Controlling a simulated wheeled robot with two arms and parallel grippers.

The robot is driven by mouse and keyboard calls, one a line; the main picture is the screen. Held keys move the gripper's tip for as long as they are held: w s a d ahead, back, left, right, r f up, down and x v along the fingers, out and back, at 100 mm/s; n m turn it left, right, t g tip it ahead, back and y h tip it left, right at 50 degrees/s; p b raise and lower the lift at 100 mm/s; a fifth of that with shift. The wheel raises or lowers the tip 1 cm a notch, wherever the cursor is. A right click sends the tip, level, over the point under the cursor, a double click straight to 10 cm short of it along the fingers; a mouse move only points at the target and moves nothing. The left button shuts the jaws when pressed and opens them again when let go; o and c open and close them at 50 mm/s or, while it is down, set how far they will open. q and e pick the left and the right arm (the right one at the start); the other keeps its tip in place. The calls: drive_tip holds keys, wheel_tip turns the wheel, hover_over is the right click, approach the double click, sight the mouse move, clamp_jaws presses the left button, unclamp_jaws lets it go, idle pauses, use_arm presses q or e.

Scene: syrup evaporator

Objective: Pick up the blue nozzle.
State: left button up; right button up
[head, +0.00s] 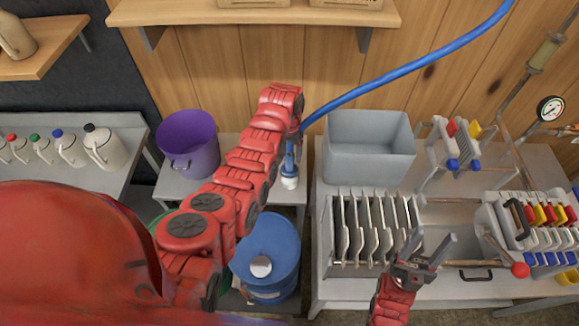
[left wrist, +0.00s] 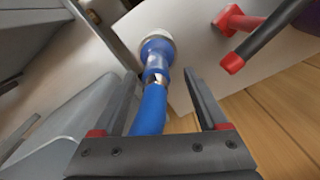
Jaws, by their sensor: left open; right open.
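The blue nozzle (head: 289,163) has a white end and sits at the end of the blue hose, over the small grey table in the head view. In the left wrist view the nozzle (left wrist: 155,72) lies between the two fingers of my left gripper (left wrist: 157,76), with a gap on both sides. Its white end points away from the gripper. In the head view my left gripper (head: 295,140) is largely hidden by its own arm, just above the nozzle. My right gripper (head: 432,240) is open and empty over the right bench, beside the slotted plates.
A purple bucket (head: 188,142) stands left of the nozzle, and a blue barrel (head: 270,235) stands in front. A grey bin (head: 367,140) is to the right. The blue hose (head: 400,70) arches up along the wooden wall.

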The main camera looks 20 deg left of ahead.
sight(289, 162)
use_arm(q)
drive_tip(key=f, duration=0.1)
drive_tip(key=f+b, duration=0.1)
drive_tip(key=f, duration=0.2)
drive_tip(key=shift+s+d+f+b, duration=0.15)
drive_tip(key=shift+s+f+b, duration=0.15)
drive_tip(key=shift+f+b, duration=0.1)
drive_tip(key=shift+w, duration=0.1)
drive_tip(key=shift+r, duration=0.1)
clamp_jaws()
